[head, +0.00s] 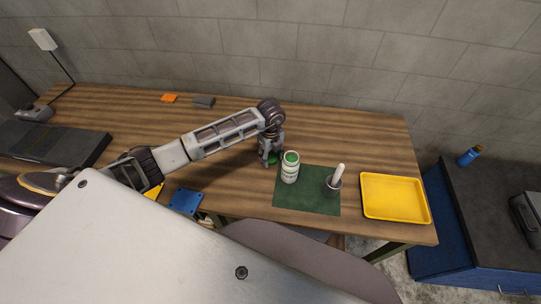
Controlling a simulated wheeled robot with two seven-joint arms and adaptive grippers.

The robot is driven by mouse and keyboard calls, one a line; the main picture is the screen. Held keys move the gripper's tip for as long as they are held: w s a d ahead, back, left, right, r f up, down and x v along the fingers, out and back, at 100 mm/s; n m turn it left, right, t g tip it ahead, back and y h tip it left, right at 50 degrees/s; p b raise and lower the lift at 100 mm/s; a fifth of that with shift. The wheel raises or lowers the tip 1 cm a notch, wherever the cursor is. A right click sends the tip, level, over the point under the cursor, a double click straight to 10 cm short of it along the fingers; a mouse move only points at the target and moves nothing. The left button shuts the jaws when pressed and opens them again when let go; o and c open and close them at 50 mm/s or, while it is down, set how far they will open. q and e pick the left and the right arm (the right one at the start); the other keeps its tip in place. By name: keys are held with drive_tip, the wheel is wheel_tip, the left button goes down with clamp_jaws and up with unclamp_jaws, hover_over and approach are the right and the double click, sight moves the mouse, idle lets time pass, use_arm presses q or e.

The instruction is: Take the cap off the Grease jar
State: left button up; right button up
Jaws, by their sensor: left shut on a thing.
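The Grease jar (289,175) is a white jar with a label. It stands upright at the left edge of the dark green mat, and a green round surface ringed by a white rim shows at its top. My left gripper (270,160) is just left of the jar, pointing down and shut on a small green thing (273,158) that looks like the jar's cap. The fingers partly hide it. It appears apart from the jar. My right gripper is not in view.
The green mat (300,201) also bears a dark cup (333,187) with a white-handled tool. A yellow tray (395,213) lies at the right. A blue plate (185,201) lies near the front edge. Orange and grey blocks (203,102) lie at the back. The table's back right is clear.

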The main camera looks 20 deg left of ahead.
sight(271, 157)
use_arm(q)
drive_tip(key=shift+f, duration=0.15)
drive_tip(key=o, duration=1.1)
wheel_tip(271, 157, up, 12)
drive_tip(key=shift+r+b, duration=0.15)
drive_tip(key=shift+b, duration=0.55)
idle(0.4)
